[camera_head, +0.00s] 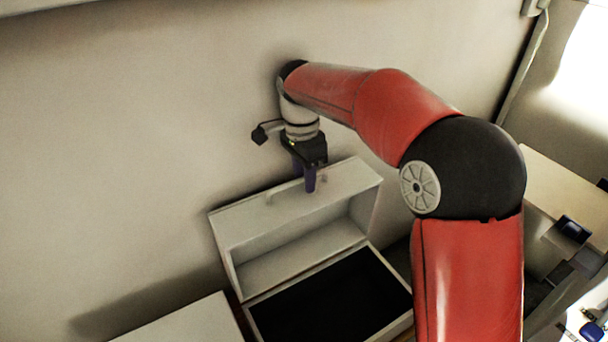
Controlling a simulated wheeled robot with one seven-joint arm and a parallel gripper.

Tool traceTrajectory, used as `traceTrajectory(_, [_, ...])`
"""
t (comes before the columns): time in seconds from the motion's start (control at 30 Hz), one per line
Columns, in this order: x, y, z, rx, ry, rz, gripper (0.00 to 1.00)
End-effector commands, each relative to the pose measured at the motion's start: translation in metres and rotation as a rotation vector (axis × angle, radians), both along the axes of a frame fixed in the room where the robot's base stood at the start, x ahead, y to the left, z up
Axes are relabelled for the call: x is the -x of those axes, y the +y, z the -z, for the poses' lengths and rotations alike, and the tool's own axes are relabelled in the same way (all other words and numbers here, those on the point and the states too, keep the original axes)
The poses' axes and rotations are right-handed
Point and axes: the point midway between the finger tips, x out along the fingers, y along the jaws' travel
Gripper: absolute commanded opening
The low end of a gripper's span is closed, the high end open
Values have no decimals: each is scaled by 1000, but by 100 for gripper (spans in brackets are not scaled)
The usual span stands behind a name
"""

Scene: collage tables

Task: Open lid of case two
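A white case (251,314) with a dark interior stands below the wall, its front cut off by the bottom edge of the picture. Its white lid (235,226) is raised, tilted up at the back with its hollow inner side facing the camera. No label shows which case number this is. My gripper (306,188) points down at the upper side of the lid, its purple fingers at or just over that surface. Whether they touch the lid, and how far apart they are, cannot be made out.
Another flat white surface (185,322) lies at the lower left beside the case. The wall is close behind the lid. At the right are a pale table (565,190) and small dark and blue items (574,229). My red arm hides the area right of the case.

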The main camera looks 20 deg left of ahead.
Motion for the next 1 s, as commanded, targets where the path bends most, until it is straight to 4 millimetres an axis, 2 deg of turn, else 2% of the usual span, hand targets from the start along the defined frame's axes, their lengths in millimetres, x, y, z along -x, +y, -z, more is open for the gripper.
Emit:
traceTrajectory(0.17, [-1,0,-6,-1,-3,1,33])
traceTrajectory(0.6, [-5,5,-70,-1,-2,0,33])
traceTrajectory(0.73, [-5,5,-77,0,-1,-1,33])
traceTrajectory(1.0, [-5,5,-78,0,0,0,33])
